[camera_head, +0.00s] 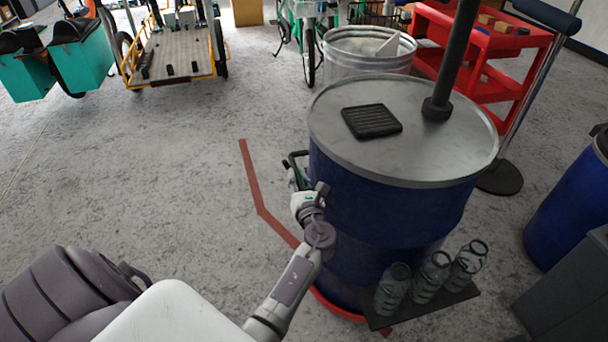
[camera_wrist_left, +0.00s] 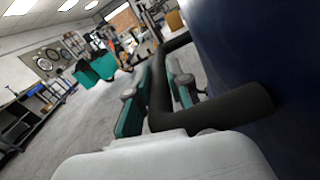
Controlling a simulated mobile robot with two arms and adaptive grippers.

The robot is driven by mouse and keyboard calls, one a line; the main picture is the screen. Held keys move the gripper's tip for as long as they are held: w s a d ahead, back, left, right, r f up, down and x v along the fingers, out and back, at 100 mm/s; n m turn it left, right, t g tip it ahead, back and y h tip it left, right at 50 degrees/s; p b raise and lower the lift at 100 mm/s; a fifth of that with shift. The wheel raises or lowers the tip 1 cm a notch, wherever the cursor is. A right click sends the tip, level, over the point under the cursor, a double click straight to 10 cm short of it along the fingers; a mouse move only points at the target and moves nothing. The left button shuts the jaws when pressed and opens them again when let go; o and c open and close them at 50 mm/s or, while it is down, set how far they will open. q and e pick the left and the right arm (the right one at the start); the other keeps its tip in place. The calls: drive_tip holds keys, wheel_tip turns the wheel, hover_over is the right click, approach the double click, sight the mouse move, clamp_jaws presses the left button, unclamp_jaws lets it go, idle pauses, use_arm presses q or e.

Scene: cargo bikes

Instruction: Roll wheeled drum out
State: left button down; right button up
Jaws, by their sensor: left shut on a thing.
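The wheeled drum (camera_head: 385,205) is a large dark blue barrel with a grey metal lid. It stands upright, right of centre in the head view, with a red base ring at the floor. A black bar handle sticks out from its left side. In the left wrist view, the handle (camera_wrist_left: 212,112) runs between the fingers, and the drum's blue wall (camera_wrist_left: 240,50) fills the upper right. My left gripper (camera_head: 297,170) is shut on this handle; its green-lined fingers (camera_wrist_left: 155,95) sit on both sides of the bar. My right gripper is not in view.
A black pole rises from the lid (camera_head: 330,110); a side shelf (camera_head: 425,305) holds bottles. A blue barrel (camera_head: 570,205) is at right. Red tape (camera_head: 250,180) marks the floor; open floor (camera_head: 150,170) lies left.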

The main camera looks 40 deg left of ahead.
use_arm(q)
drive_tip(key=shift+s+a+f, duration=0.2)
drive_tip(key=shift+s+a, duration=0.05)
drive_tip(key=shift+a, duration=0.1)
drive_tip(key=c, duration=1.4)
unclamp_jaws()
drive_tip(key=o, duration=0.3)
drive_tip(key=shift+s+r, duration=0.1)
drive_tip(key=shift+d, duration=0.15)
drive_tip(key=shift+s+d, duration=0.15)
drive_tip(key=shift+d, duration=0.15)
drive_tip(key=v, duration=0.6)
drive_tip(key=shift+s, duration=0.3)
drive_tip(key=shift+d, duration=0.15)
